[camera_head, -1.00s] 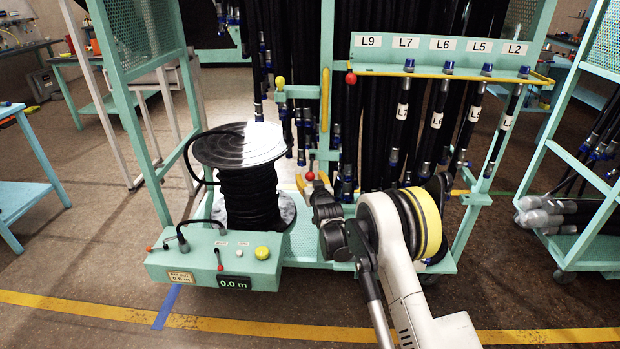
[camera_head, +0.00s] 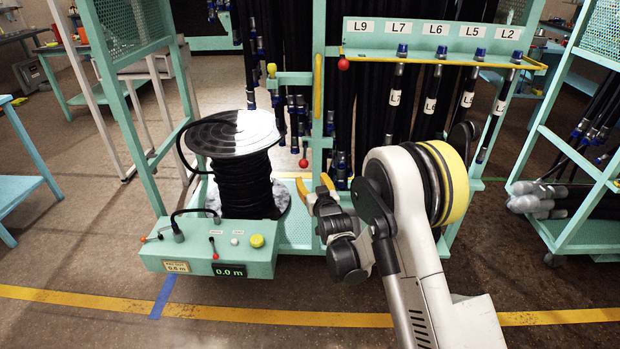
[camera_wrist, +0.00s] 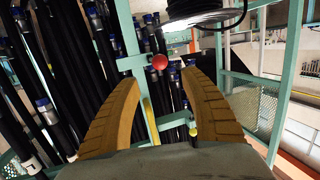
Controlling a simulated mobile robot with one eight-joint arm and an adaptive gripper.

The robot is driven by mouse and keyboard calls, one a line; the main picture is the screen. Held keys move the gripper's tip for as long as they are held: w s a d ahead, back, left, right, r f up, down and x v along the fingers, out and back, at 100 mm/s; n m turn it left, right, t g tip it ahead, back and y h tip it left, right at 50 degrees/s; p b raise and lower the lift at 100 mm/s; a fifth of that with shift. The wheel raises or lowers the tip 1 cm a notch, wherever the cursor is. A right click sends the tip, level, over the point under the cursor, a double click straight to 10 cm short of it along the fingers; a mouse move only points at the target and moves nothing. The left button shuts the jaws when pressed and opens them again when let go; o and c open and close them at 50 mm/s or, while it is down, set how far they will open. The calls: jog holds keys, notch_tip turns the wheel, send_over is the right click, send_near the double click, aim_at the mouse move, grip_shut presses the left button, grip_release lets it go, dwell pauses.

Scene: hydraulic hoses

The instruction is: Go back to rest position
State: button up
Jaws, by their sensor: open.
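My gripper (camera_head: 318,189) has yellow-orange fingers and is in front of the teal hose rack, right of the hose reel. In the wrist view the gripper (camera_wrist: 163,95) shows its two curved fingers spread apart with nothing between them. Beyond the fingertips are a red ball knob (camera_wrist: 159,61) and a teal rack post. The arm stands in front of the rack's lower right part and hides some of it.
A black hose reel (camera_head: 243,180) stands on the rack base behind a teal control box (camera_head: 205,249) reading 0.0 m. Labelled hoses hang under a rail (camera_head: 440,58). Another hose cart (camera_head: 575,235) stands at right. The floor in front is clear.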

jog(key=s+d+r+m+g+h, duration=0.1)
jog(key=s+d+r+g, duration=0.1)
jog(key=s+d+r, duration=0.5)
jog(key=s+d+r+g+h, duration=0.2)
jog(key=s+d+r, duration=0.3)
jog(key=s+r, duration=0.4)
jog(key=s+d+f+m+g, duration=0.1)
jog(key=s+d+g, duration=0.1)
jog(key=s, duration=1.2)
jog(key=s+d+f+g+h, duration=0.1)
jog(key=s+d, duration=0.4)
jog(key=s, duration=0.9)
jog(key=shift+s+f+m+g, duration=0.4)
jog(key=shift+f+g, duration=0.15)
jog(key=shift+g, duration=0.45)
